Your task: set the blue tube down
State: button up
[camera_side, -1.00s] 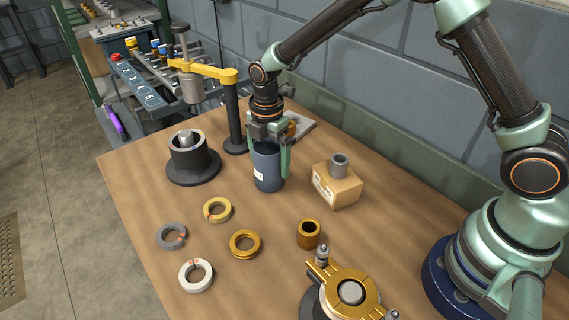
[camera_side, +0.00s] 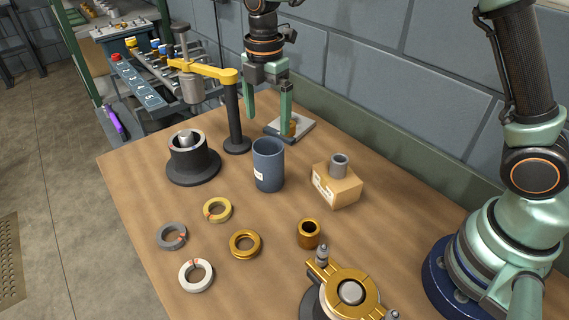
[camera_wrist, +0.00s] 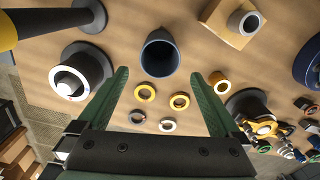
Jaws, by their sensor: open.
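The blue tube (camera_side: 268,166) stands upright on the wooden table, its open end up and a white label on its side. In the wrist view the blue tube (camera_wrist: 160,55) shows its dark opening, beyond my fingertips. My gripper (camera_side: 267,117) is raised above and behind the tube, its green fingers spread apart with nothing between them. In the wrist view my gripper (camera_wrist: 165,78) also shows both fingers wide apart. The tube is clear of both fingers.
A cardboard box (camera_side: 337,186) with a grey ring on top stands right of the tube. A black holder (camera_side: 192,162) and a yellow-armed post (camera_side: 233,115) stand to the left. Several rings, a bronze bushing (camera_side: 309,234) and a gold-topped fixture (camera_side: 345,290) lie in front.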

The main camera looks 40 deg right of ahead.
jog(key=s+d+r+m+t, duration=0.2)
jog(key=s+d+r+m, duration=0.2)
jog(key=s+d+m, duration=0.2)
jog(key=s+d+r+m+t, duration=0.3)
jog(key=s+d+m, duration=0.3)
jog(key=s+m, duration=0.4)
jog(key=r+m, duration=0.1)
jog(key=m, duration=0.3)
jog(key=shift+s+m+t, duration=0.25)
jog(key=shift+m+t, duration=0.05)
